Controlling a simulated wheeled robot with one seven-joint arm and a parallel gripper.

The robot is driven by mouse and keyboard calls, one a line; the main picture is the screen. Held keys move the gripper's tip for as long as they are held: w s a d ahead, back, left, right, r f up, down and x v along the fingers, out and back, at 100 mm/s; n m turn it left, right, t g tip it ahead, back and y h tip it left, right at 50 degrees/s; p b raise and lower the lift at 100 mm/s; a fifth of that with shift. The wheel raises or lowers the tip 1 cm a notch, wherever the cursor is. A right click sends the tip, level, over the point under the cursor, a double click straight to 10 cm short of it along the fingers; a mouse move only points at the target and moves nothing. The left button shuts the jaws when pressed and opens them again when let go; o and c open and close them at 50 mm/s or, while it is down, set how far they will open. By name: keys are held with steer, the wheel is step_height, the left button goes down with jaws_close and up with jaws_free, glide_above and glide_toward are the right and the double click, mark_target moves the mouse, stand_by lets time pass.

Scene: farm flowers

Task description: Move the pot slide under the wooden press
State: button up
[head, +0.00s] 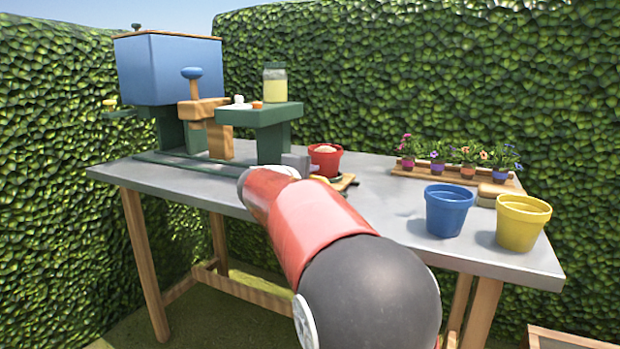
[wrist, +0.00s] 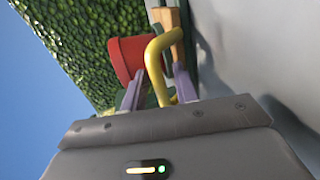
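The pot slide (head: 346,182) is a small wooden board on the table, with a red pot (head: 325,161) holding something pale on it. In the wrist view the red pot (wrist: 128,55) is beyond my fingers, and a bent yellow handle (wrist: 154,58) stands in front of the slide's wood (wrist: 170,22). My gripper (wrist: 159,88) has its two fingers apart, one on each side of the handle; they do not look closed on it. In the head view my arm hides most of my gripper (head: 296,162). The wooden press (head: 205,110), with a blue knob, stands left of the pot.
Green rails (head: 185,168) run along the table (head: 395,208) by the press. A blue hopper (head: 170,70) and a green stand (head: 260,115) with a jar (head: 275,84) rise behind. A blue pot (head: 449,211), yellow pot (head: 522,222) and flower tray (head: 435,178) are right.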

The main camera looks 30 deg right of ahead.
jaws_close()
